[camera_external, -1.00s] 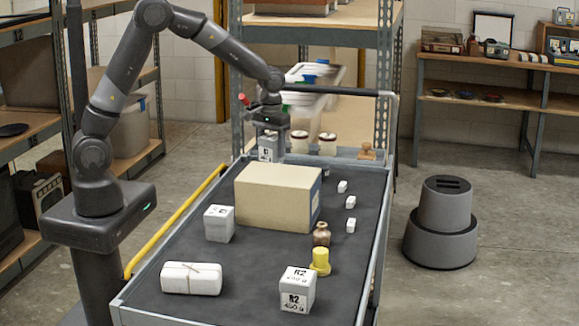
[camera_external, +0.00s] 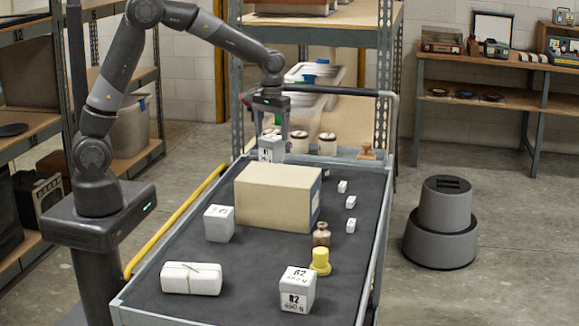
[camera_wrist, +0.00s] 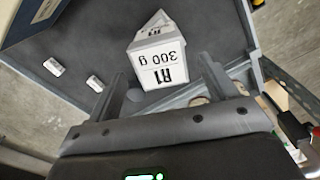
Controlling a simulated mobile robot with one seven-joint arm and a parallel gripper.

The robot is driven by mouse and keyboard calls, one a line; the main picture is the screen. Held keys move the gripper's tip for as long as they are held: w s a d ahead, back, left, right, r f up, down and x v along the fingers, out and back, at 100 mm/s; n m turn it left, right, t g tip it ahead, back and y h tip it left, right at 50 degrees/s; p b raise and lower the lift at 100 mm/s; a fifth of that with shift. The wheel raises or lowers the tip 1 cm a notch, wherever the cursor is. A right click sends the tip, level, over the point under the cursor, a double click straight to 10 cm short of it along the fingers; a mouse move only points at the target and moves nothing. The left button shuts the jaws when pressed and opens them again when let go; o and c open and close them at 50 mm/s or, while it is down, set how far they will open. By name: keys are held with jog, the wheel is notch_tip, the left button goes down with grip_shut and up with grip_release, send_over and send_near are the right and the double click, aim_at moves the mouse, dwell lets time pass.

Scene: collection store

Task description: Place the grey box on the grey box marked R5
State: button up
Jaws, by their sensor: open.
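A light grey box (camera_external: 271,149) stands at the far end of the cart, behind the cardboard box. In the wrist view this box (camera_wrist: 160,60) carries upside-down print that looks like R1 300 g. My gripper (camera_external: 272,131) is open above it, pointing down. In the wrist view the fingers (camera_wrist: 160,78) are spread, with the box beyond and between them, apparently not touched. A second grey box (camera_external: 219,224) sits left of the cardboard box; its mark is unreadable. A third grey box (camera_external: 297,290), marked R2, is at the near end. I cannot make out an R5 mark.
The large cardboard box (camera_external: 278,197) fills the cart's middle. A white wrapped parcel (camera_external: 191,279), a brown bottle (camera_external: 321,234), a yellow weight (camera_external: 320,262) and small white blocks (camera_external: 350,202) share the dark cart top (camera_external: 245,275). Jars (camera_external: 327,143) stand behind the cart's far edge.

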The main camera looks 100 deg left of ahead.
aim_at(271, 138)
notch_tip(271, 138, up, 7)
jog(key=shift+f, duration=0.2)
jog(key=shift+d, duration=0.1)
jog(key=s+d+r+m+t, duration=0.1)
jog(key=s+d+r+m, duration=0.25)
jog(key=d, duration=0.55)
jog(key=s+d+r+m+t, duration=0.2)
jog(key=s+d+r+m, duration=0.15)
jog(key=d, duration=0.55)
jog(key=s+d+f+m+t, duration=0.1)
jog(key=s+d+m+t, duration=0.1)
jog(key=s+d+m, duration=0.4)
jog(key=s+d, duration=0.5)
jog(key=s, duration=0.3)
jog(key=shift+d+f+t, duration=0.25)
jog(key=shift+d+t, duration=0.05)
jog(key=shift+d, duration=0.1)
